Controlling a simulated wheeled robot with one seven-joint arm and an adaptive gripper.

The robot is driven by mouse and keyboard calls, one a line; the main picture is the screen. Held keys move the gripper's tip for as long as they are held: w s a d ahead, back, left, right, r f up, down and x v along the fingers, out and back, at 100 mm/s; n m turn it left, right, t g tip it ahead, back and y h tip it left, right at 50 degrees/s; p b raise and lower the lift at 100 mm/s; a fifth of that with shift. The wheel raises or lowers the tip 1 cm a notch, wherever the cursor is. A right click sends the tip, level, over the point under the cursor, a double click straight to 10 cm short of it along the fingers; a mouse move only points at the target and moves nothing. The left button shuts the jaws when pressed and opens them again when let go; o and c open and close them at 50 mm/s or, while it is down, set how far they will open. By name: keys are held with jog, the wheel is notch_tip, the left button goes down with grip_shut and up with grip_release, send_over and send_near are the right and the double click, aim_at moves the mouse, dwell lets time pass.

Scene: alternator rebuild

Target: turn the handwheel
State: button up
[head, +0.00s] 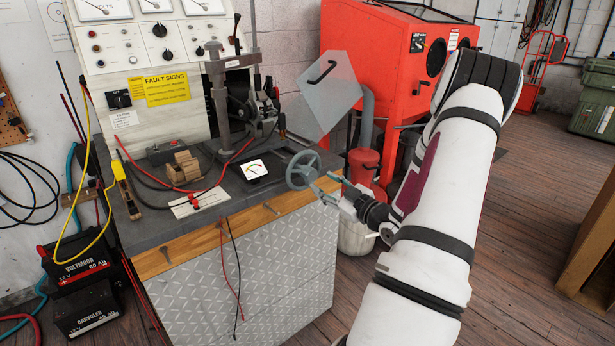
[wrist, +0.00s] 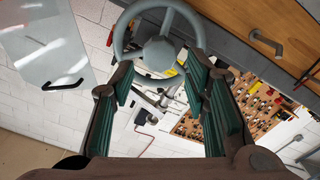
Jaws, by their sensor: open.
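The handwheel (head: 303,169) is a grey-blue spoked ring with a round hub, at the right front corner of the workbench. It also shows at the top of the wrist view (wrist: 160,50), partly cut off by the frame edge. My gripper (head: 328,188) is just right of it and a little lower in the head view. In the wrist view, my gripper (wrist: 162,72) has its green-padded fingers apart, tips by the lower rim and hub. Nothing is held between them. I cannot tell whether a fingertip touches the rim.
The workbench (head: 170,232) carries a small meter (head: 255,170), wooden blocks (head: 178,170) and several cables. A clear panel with a black handle (head: 321,73) stands behind the wheel. A red cabinet (head: 375,50) is behind. The floor at right is mostly clear.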

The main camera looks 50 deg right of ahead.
aim_at(313, 176)
jog(key=x, duration=0.8)
jog(key=shift+w+d+b, duration=0.1)
jog(key=shift+w+b, duration=0.05)
jog(key=shift+b, duration=0.15)
jog(key=c, duration=0.9)
